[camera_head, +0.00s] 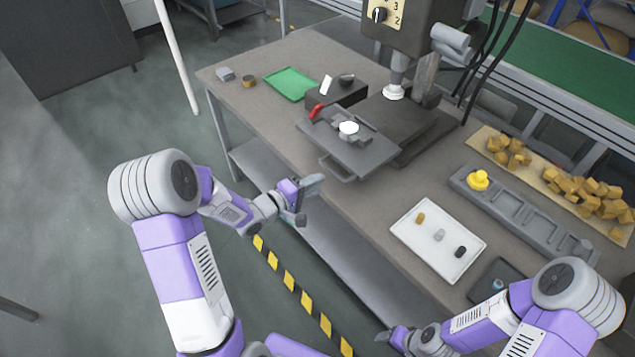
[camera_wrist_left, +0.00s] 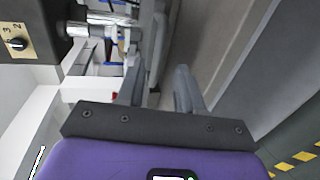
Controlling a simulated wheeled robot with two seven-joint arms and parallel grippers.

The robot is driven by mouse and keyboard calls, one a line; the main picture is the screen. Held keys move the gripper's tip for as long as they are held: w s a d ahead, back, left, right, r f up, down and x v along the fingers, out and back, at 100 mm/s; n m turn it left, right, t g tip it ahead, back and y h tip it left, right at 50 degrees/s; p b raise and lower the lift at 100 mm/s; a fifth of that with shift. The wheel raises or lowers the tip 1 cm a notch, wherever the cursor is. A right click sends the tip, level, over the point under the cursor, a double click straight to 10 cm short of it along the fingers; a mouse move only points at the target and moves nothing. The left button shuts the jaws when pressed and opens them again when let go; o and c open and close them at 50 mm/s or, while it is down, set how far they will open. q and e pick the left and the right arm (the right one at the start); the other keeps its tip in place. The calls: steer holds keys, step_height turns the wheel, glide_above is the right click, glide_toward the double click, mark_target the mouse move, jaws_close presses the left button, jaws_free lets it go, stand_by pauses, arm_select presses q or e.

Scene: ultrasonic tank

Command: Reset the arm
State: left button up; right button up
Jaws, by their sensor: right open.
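My left gripper (camera_head: 308,200) hangs in the air just off the front edge of the workbench. Its two fingers stand apart with nothing between them. In the left wrist view the fingers of my left gripper (camera_wrist_left: 158,85) also show apart and empty. My right gripper (camera_head: 384,336) is low at the bottom of the head view, in front of the bench and left of my right forearm. It is open and I see nothing held in it; its fingertips are small in the picture.
The workbench (camera_head: 290,120) carries a machine (camera_head: 405,40) with a grey fixture plate (camera_head: 350,155), a green tray (camera_head: 290,84), a white tray (camera_head: 415,255) with three small pieces, and a grey slotted tray (camera_head: 520,215) with a yellow knob. Floor left of the bench is clear.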

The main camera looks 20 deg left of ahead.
stand_by(0.3)
arm_select(q)
steer(key=s+d+f+m+g+y, duration=0.1)
steer(key=s+d+f+m+g, duration=0.2)
steer(key=f, duration=0.6)
steer(key=s+d+f+m+g+y, duration=0.1)
steer(key=s+d+f+g+y, duration=0.25)
steer(key=f, duration=0.55)
steer(key=s+d+f+m+g+h, duration=0.1)
steer(key=s+d+f+m+g, duration=0.2)
steer(key=s, duration=0.5)
steer(key=s+d+f+m+g, duration=0.3)
steer(key=s+d+f+g, duration=0.1)
steer(key=s, duration=0.5)
steer(key=shift+s+f+h, duration=0.3)
steer(key=shift+f+h, duration=0.05)
steer(key=shift+f, duration=0.35)
